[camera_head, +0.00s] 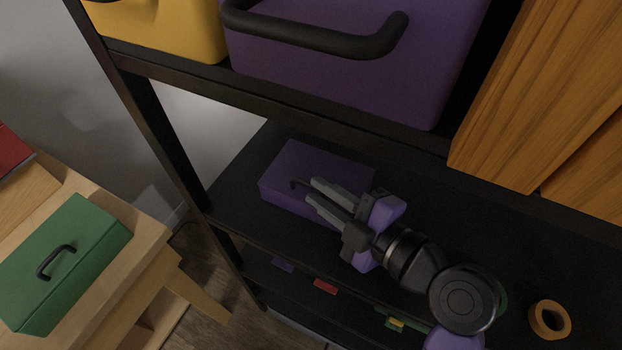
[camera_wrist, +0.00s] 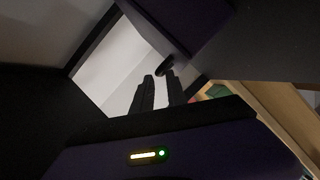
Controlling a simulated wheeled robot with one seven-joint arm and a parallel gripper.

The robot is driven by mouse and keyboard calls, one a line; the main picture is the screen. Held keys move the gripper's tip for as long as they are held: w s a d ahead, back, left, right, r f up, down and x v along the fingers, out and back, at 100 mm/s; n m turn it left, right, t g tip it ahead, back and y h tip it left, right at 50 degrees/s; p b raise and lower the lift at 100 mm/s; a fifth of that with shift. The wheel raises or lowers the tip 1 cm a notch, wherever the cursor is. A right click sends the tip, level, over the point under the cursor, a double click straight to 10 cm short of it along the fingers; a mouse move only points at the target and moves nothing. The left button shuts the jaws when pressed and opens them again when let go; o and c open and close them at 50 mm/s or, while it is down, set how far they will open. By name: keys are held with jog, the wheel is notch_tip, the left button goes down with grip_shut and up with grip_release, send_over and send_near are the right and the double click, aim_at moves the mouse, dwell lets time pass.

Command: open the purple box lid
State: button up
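A small purple box (camera_head: 290,160) sits on the middle shelf in the head view, and its lid looks closed. Its dark curved handle (camera_head: 299,184) is partly hidden by my gripper (camera_head: 311,190). My gripper is over the box, with its two fingers apart and their tips close to the handle. In the wrist view my fingers (camera_wrist: 160,80) show a gap between them, and a dark handle (camera_wrist: 165,65) is just beyond the tips. The purple box (camera_wrist: 190,20) fills the top there. I cannot tell whether the fingers touch the handle.
A larger purple box (camera_head: 350,75) with a black handle and a yellow box (camera_head: 170,30) stand on the upper shelf above. A shelf post (camera_head: 165,140) is at the left. A green box (camera_head: 65,260) sits on a wooden table. An orange ring (camera_head: 549,319) lies right.

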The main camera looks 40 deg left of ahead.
aim_at(309, 186)
jog(key=shift+p+x, duration=0.3)
jog(key=shift+x, duration=1.35)
grip_shut()
